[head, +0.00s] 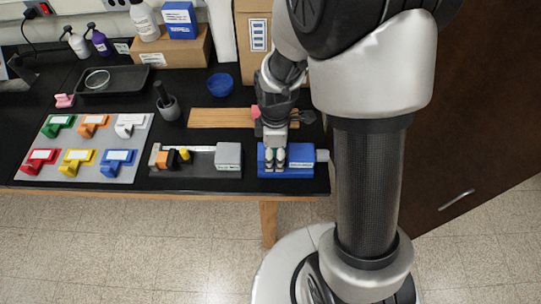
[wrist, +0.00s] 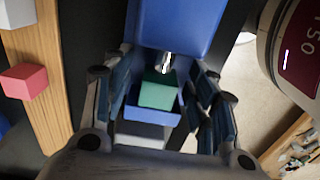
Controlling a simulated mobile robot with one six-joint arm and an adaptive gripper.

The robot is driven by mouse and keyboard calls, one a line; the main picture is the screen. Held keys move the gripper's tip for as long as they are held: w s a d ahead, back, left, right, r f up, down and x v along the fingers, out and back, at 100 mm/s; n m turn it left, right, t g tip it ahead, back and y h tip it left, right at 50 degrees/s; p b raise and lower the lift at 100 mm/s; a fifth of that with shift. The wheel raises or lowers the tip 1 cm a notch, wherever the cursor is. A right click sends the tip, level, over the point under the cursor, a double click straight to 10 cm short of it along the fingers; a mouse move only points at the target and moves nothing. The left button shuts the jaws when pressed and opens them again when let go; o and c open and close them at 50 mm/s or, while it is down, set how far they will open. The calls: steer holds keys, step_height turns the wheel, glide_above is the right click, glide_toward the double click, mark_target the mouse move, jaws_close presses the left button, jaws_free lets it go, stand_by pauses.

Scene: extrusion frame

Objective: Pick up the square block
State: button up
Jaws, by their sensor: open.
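A green square-looking block (wrist: 160,92) sits in a blue fixture (wrist: 172,25), beside a short metal pin (wrist: 164,62). In the head view the blue fixture (head: 300,171) lies at the right front of the black table, and my gripper hides the green block. My gripper (head: 273,157) is over the fixture, pointing down. In the wrist view my gripper (wrist: 155,85) is open, with one finger on each side of the green block. Gaps show between the fingers and the block. A pink cube (wrist: 24,81) is on a wooden board (wrist: 38,70) to the left.
A grey fixture (head: 228,157) with orange and yellow pieces stands left of the blue one. A grey board (head: 57,143) with coloured holders lies further left. A blue bowl (head: 220,84) and a cardboard box (head: 246,50) are behind. The table's front edge is close.

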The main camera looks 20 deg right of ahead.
steer(key=shift+r, duration=0.1)
steer(key=shift+c, duration=0.4)
steer(key=c, duration=1.1)
